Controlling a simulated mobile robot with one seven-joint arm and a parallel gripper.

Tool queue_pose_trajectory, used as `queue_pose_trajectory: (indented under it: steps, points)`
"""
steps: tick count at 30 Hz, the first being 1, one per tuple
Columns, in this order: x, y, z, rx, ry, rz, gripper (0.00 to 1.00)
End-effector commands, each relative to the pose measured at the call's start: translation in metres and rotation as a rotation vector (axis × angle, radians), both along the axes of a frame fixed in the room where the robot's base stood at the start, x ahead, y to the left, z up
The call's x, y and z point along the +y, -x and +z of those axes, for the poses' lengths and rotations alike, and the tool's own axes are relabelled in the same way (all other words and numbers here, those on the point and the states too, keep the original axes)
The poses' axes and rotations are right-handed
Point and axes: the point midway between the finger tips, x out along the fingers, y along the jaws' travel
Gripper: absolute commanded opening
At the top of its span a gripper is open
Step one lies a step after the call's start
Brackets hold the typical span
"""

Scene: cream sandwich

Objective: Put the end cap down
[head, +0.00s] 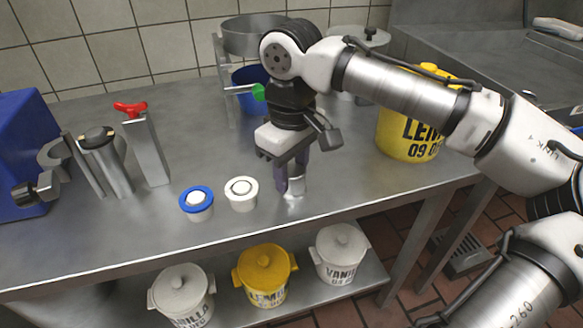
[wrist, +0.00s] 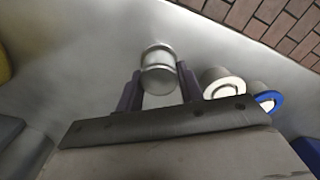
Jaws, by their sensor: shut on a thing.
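My gripper (head: 294,184) points down near the front edge of the steel table, with its dark fingers shut on a small silvery metal end cap (head: 293,197). In the wrist view the end cap (wrist: 158,68) shows between the two fingers of my gripper (wrist: 158,88). The end cap is at or very close to the tabletop; I cannot tell whether it touches. To its left stand a white ring-topped piece (head: 241,194) and a blue-rimmed white piece (head: 197,202); the end cap is apart from both.
The steel table (head: 130,235) is clear along its front edge. At the left stand a metal fixture with a red handle (head: 130,109) and a blue machine (head: 25,140). A yellow tub (head: 405,135) stands to the right. Lidded pots, including a yellow one (head: 264,276), sit on the lower shelf.

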Motion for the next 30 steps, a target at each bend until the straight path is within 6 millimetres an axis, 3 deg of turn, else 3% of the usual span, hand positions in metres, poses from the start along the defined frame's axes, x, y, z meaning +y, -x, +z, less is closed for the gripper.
queue_pose_trajectory:
  steps: [1,6,17,30]
  points:
    - [0.0,0.0,-0.001,0.001,-0.001,0.0,0.4]
    - [0.0,0.0,-0.001,0.0,0.0,0.0,0.59]
    - [0.0,0.0,0.004,0.0,0.001,0.0,0.59]
    - [0.0,0.0,0.094,-0.001,-0.002,0.001,0.59]
